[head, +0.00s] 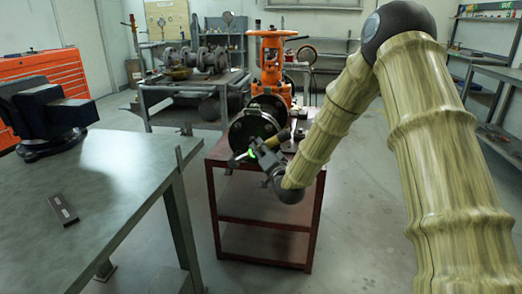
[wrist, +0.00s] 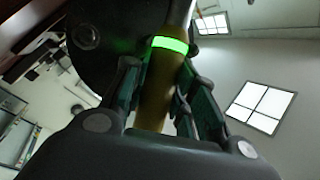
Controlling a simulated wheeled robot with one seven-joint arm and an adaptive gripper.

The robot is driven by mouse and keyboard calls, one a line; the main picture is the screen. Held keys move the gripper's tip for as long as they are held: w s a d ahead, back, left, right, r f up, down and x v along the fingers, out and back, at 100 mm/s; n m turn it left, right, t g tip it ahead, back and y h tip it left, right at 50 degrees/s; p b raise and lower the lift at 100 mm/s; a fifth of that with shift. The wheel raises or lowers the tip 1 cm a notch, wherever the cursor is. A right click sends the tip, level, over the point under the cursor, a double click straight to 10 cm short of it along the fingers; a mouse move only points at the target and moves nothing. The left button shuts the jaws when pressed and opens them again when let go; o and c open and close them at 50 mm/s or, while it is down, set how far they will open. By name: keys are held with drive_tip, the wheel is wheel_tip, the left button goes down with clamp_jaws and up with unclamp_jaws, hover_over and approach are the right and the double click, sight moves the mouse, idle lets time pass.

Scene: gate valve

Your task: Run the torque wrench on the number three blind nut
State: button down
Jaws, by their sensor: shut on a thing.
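The orange gate valve (head: 274,62) with its handwheel stands on a dark red stand. Its dark round blind flange (head: 250,131) faces me, and it also shows dark in the wrist view (wrist: 95,55). My gripper (head: 266,151) is in front of the flange's lower right. It is shut on the torque wrench, whose brownish handle (wrist: 157,88) runs up between the fingers. A lit green band (wrist: 170,44) rings the handle just beyond the fingertips. The wrench's head is not clear, and I cannot tell whether it touches a nut. The number three blind nut cannot be picked out.
A grey-green workbench (head: 110,190) with a dark vise (head: 45,115) and a small dark block (head: 63,209) is at the left. The red stand (head: 262,208) is below my gripper. A cart (head: 190,100) with metal parts stands behind. Floor right of the stand is clear.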

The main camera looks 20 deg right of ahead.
drive_tip(key=shift+w+d+r, duration=0.1)
drive_tip(key=shift+w+d, duration=0.5)
drive_tip(key=shift+w, duration=0.3)
drive_tip(key=shift+w+d, duration=0.6)
drive_tip(key=shift+w, duration=0.3)
idle(2.3)
drive_tip(key=shift+w+d+r, duration=0.1)
drive_tip(key=shift+d+r, duration=0.05)
idle(0.4)
drive_tip(key=shift+s+a+p, duration=0.25)
drive_tip(key=shift+a+p, duration=0.05)
drive_tip(key=shift+p, duration=0.1)
idle(1.0)
drive_tip(key=shift+s, duration=0.1)
